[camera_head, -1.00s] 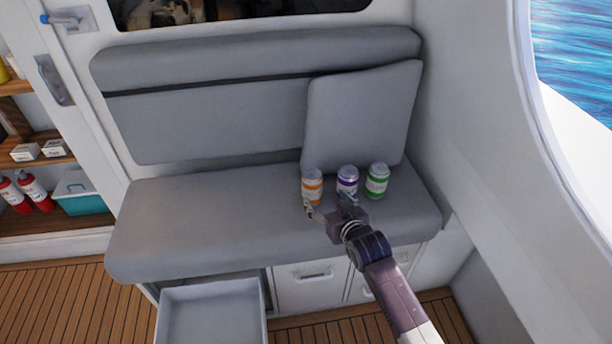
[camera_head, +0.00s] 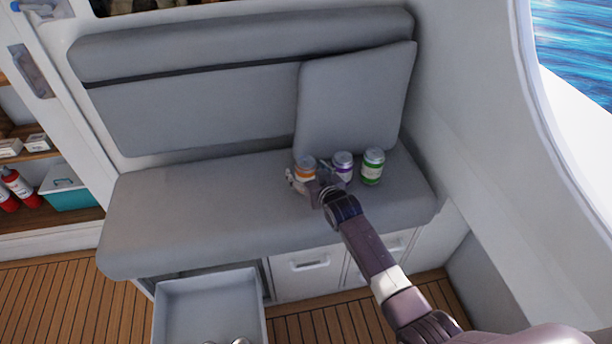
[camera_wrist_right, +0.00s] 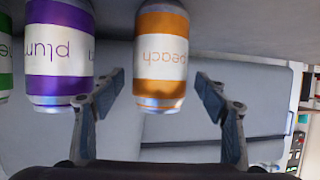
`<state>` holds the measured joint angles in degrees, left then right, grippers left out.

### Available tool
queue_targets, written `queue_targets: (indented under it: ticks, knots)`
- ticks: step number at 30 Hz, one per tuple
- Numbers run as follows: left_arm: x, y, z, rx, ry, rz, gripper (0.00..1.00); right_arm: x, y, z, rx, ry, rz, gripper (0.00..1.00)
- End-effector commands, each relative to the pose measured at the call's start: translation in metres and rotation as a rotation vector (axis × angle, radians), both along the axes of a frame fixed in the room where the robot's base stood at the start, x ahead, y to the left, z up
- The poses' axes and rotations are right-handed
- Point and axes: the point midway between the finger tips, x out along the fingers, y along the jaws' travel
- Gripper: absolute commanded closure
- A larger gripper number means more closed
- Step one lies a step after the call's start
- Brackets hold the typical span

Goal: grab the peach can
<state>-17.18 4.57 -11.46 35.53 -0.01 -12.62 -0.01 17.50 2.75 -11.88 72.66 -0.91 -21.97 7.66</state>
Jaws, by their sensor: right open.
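The peach can (camera_head: 305,165), with an orange and white label, stands on the grey bench seat. In the right wrist view the peach can (camera_wrist_right: 161,60) appears upside down, its lettering readable as "peach". My right gripper (camera_head: 308,178) is at the can's near side and hides its lower part. In the wrist view the open fingers of my right gripper (camera_wrist_right: 160,92) lie to either side of the can, with gaps visible on both sides. The left finger shows between the peach can and the plum can (camera_wrist_right: 59,50). My left gripper is out of view.
The purple plum can (camera_head: 343,163) and a green-labelled can (camera_head: 373,167) stand close to the right of the peach can. A loose grey cushion (camera_head: 357,100) leans behind them. The seat (camera_head: 190,205) to the left is clear. An open drawer (camera_head: 208,305) juts out below.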

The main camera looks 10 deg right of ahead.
Motion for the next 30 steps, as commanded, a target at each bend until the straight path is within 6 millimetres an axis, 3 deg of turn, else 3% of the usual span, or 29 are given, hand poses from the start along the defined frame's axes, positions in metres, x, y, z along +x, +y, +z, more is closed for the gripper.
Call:
queue_targets:
  ticks: [6,14,30]
  knots:
    - [0.0002,-0.0003,-0.0020,0.000,0.000,0.000,0.60,0.0114,0.0014,-0.0049,0.000,0.000,0.000,0.32]
    - [0.0004,-0.0004,-0.0018,0.000,0.000,0.000,0.60,0.0118,0.0013,-0.0050,0.000,0.000,0.000,0.34]
    - [0.0006,-0.0004,-0.0017,0.000,-0.001,0.000,0.60,0.0125,0.0013,-0.0029,0.001,-0.004,0.000,0.90]
